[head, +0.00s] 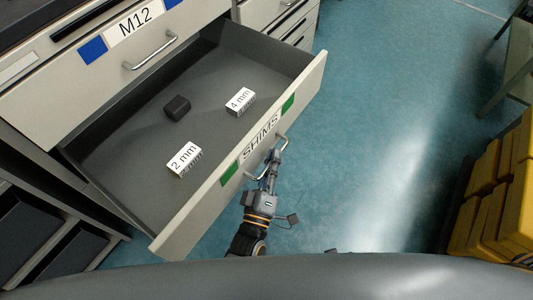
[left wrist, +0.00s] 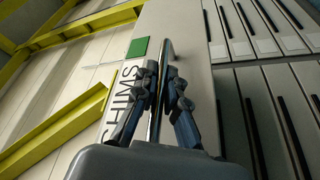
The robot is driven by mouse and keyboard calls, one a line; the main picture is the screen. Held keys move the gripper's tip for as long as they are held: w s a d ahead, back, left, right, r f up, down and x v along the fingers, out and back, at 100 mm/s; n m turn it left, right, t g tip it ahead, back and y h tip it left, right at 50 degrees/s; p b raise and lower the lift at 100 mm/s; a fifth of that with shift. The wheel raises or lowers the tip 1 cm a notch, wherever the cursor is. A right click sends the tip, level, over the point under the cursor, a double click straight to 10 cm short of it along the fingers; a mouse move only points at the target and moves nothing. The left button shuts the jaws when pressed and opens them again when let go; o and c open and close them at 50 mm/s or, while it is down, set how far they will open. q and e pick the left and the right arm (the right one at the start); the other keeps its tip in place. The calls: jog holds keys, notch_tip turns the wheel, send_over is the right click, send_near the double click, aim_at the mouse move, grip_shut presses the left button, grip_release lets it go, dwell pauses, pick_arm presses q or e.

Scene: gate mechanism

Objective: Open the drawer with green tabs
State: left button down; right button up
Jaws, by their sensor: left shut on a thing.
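The SHIMS drawer (head: 192,224) is pulled well out of its cabinet in the head view. Its front has two green tabs, one (head: 288,104) on the far side of the label and one (head: 229,173) on the near side. My left gripper (head: 272,163) is shut on the metal bar handle (head: 284,140) of this drawer. The left wrist view shows both fingers (left wrist: 163,78) around the handle (left wrist: 168,45), beside the SHIMS label (left wrist: 124,92) and a green tab (left wrist: 138,47). My right gripper is not in view.
Inside the drawer lie a 2 mm box (head: 184,160), a 4 mm box (head: 240,101) and a dark block (head: 177,107). The M12 drawer (head: 110,65) with blue tabs is above. Yellow bins (head: 490,200) stand at the right. The blue floor (head: 385,110) between is clear.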

pick_arm(q)
jog(key=c, duration=1.4)
grip_release()
jog(key=shift+s, duration=0.1)
jog(key=v, duration=1.2)
jog(key=shift+f, duration=0.2)
